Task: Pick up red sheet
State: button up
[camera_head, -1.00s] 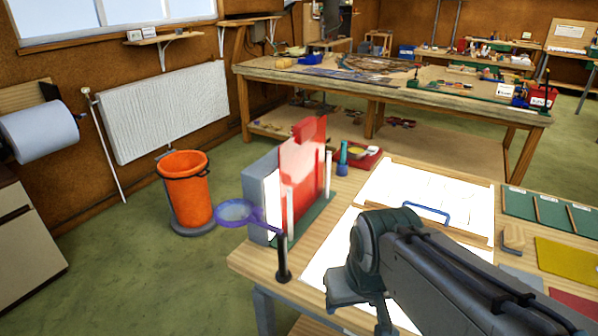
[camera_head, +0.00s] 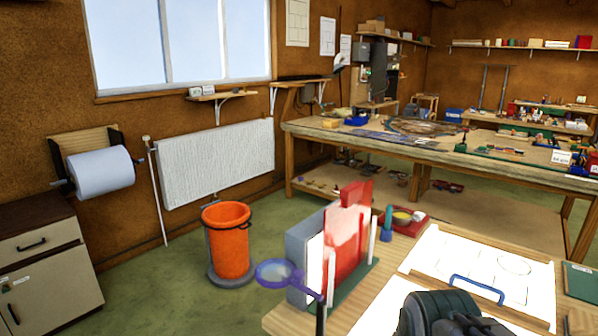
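A translucent red sheet (camera_head: 345,245) stands upright in a rack with a green base (camera_head: 357,284) and pale posts, at the near left corner of the wooden workbench. Its top edge is stepped, with a taller part at the right. A white sheet (camera_head: 315,266) and a grey panel (camera_head: 302,252) stand just to its left. Only a dark rounded part of my arm shows at the bottom edge, right of the rack. My gripper is out of the picture, so its fingers cannot be seen.
A purple-rimmed magnifier (camera_head: 278,273) stands in front of the rack. A bright light panel with a blue handle (camera_head: 477,287) lies to the right. An orange bin (camera_head: 227,240) stands on the floor.

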aim_at(346, 222)
jog(key=u, duration=1.9)
jog(key=i, duration=1.95)
jog(key=z, duration=3.2)
